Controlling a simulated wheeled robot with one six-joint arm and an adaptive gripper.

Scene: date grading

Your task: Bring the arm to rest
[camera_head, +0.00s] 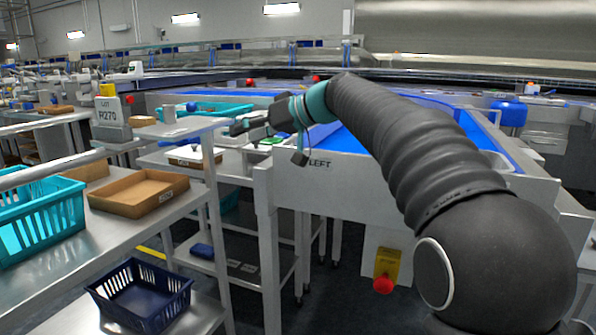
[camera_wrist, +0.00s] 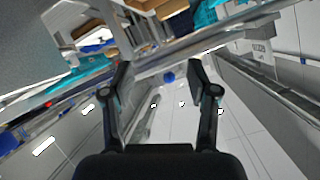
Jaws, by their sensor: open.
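My arm, in a dark ribbed sleeve, reaches from the lower right of the head view up and across to the left. My gripper (camera_head: 240,127) is at its far end, in front of the metal tables and left of the "LEFT" label. In the wrist view my gripper (camera_wrist: 161,82) shows its two dark fingers spread apart, with nothing between them. Beyond the fingers I see a tilted view of floor, rails and bench edges. The gripper appears to touch nothing.
A blue-bedded conveyor (camera_head: 350,141) lies behind my arm. On the left, a steel bench holds a teal basket (camera_head: 40,222) and a cardboard tray (camera_head: 138,193). A navy basket (camera_head: 140,296) sits lower. A red stop button (camera_head: 383,285) is on the conveyor's front leg.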

